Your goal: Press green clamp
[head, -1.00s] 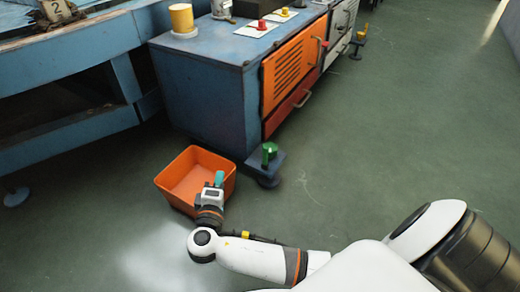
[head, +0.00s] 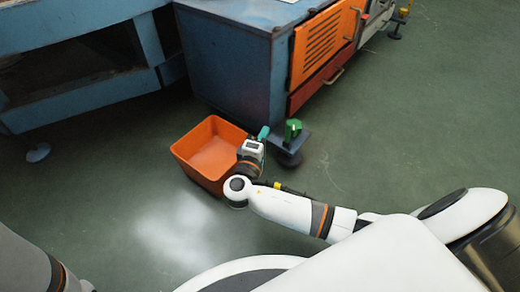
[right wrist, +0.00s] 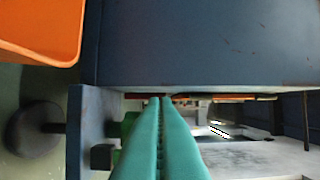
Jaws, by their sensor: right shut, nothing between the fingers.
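The green clamp (head: 292,130) stands on a small dark blue foot plate (head: 290,145) at the lower corner of the blue cabinet. My right gripper (head: 263,132), with teal fingers, is just left of the clamp and apart from it in the head view. In the right wrist view its two teal fingers (right wrist: 165,100) lie together with nothing between them. A little of the green clamp (right wrist: 128,124) shows there left of the fingers, which partly hide it. My left gripper is outside the view; only part of my left arm shows at the lower left.
An orange bin (head: 184,163) stands on the floor just left of my right gripper; its edge also shows in the right wrist view (right wrist: 60,57). The blue cabinet (head: 230,75) rises behind. A blue bench (head: 80,100) is at left. Floor at right is clear.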

